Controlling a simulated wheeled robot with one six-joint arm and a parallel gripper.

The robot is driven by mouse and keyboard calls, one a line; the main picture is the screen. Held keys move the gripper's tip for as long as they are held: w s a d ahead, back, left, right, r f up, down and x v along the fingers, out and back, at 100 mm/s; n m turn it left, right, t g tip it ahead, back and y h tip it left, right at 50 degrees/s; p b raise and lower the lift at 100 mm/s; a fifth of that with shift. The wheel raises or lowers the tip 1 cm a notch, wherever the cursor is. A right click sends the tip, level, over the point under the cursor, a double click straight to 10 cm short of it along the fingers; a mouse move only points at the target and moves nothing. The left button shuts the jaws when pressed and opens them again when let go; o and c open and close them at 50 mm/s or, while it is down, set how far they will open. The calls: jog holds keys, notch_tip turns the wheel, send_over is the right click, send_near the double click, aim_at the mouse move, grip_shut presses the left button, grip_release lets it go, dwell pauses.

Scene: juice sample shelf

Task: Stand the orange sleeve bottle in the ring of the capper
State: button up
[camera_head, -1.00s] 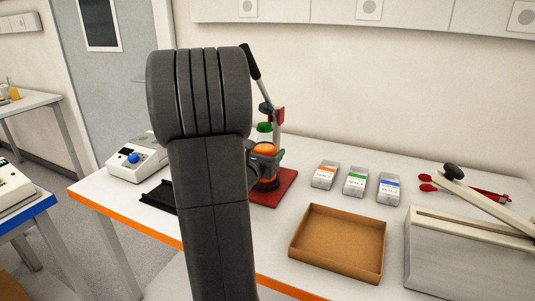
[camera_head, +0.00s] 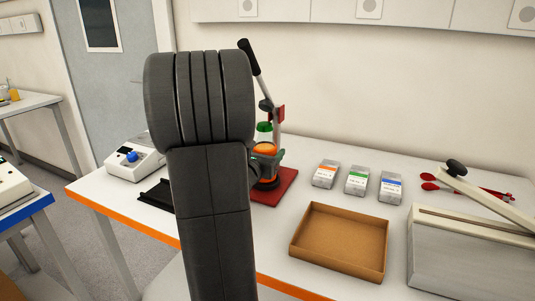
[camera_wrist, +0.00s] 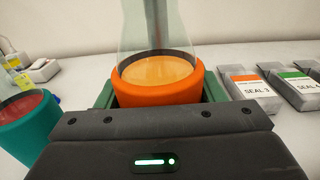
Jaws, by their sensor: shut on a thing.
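The orange sleeve bottle (camera_wrist: 158,92) has a clear conical neck and orange liquid inside. In the wrist view it stands upright between the green finger pads of my gripper (camera_wrist: 160,84), which is shut on it. In the head view the bottle's orange part (camera_head: 265,148) shows just right of my arm, below the green head of the capper (camera_head: 277,116). The capper has a red base (camera_head: 285,184) and a raised black lever. Its dark ring (camera_head: 266,184) is partly hidden; I cannot tell whether the bottle is seated in it.
A teal sleeve bottle (camera_wrist: 25,122) with red contents stands close left in the wrist view. Three seal boxes (camera_head: 356,181), a brown tray (camera_head: 338,242) and a long-armed grey device (camera_head: 465,250) lie to the right. A white instrument (camera_head: 135,161) is at left.

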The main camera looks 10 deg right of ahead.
jog(key=shift+f+b, duration=0.6)
jog(key=shift+b, duration=0.3)
jog(key=shift+f+b, duration=0.15)
jog(key=shift+b, duration=0.85)
dwell(0.4)
jog(key=o, duration=1.2)
jog(key=shift+o, duration=0.2)
jog(key=b+v, duration=0.1)
jog(key=v, duration=1.2)
jog(key=shift+s+a, duration=0.25)
jog(key=shift+s, duration=0.1)
jog(key=shift+w+d, duration=0.1)
